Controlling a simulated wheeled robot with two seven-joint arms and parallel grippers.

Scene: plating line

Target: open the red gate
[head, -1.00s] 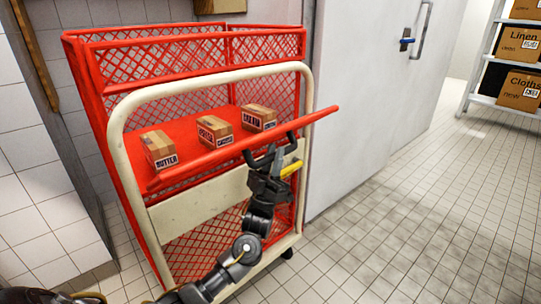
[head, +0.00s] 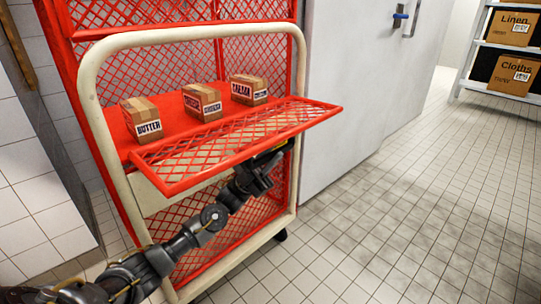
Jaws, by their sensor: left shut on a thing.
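The red gate (head: 238,136) is a red-framed mesh panel on the front of a red mesh cart (head: 140,80). It is tipped outward and lies close to flat, sticking out past the cart's cream tube frame (head: 92,110). My left gripper (head: 275,154) is at the gate's outer edge, toward its right end, shut on the gate. The gate's edge and mesh hide part of the fingers. My right gripper is not in view.
Three cartons stand on the cart's red shelf: butter (head: 141,119), a middle one (head: 203,102) and one at right (head: 249,89). A pale door (head: 345,90) is right of the cart. The tiled floor (head: 420,210) at right is clear. Shelving (head: 500,47) holds boxes.

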